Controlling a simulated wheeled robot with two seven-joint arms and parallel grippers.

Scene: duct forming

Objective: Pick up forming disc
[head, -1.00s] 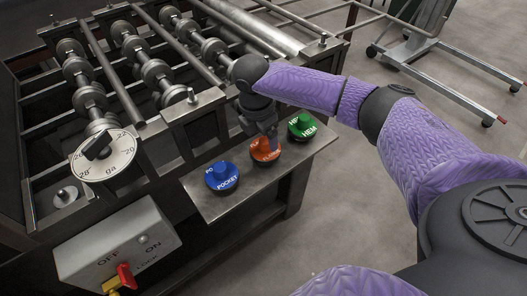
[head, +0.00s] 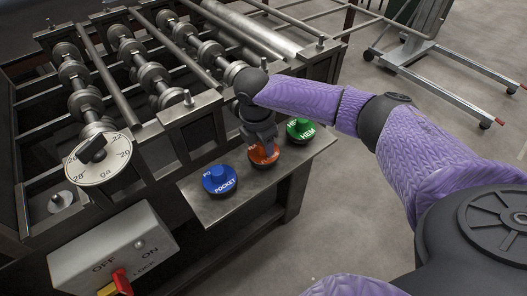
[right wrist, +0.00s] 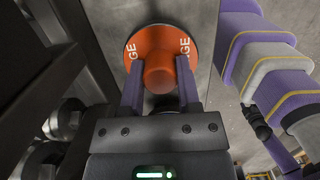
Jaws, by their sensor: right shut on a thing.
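Three forming discs with knobs stand in a row on a metal shelf (head: 206,211) at the machine's front: a blue one marked POCKET (head: 219,180), an orange one (head: 263,154) in the middle, and a green one marked HEM (head: 300,130). My right gripper (head: 268,146) is over the orange disc and hides part of it. In the right wrist view my right gripper (right wrist: 160,92) has its two purple fingers on either side of the orange disc's (right wrist: 160,48) knob, shut on it. The disc appears to rest on the shelf. My left gripper is out of view.
The forming machine with rollers (head: 150,72) fills the left and back. A gauge dial (head: 98,158) and a grey switch box (head: 112,249) with a red and yellow lever sit at its front left. A wheeled cart (head: 430,70) stands at the back right on open floor.

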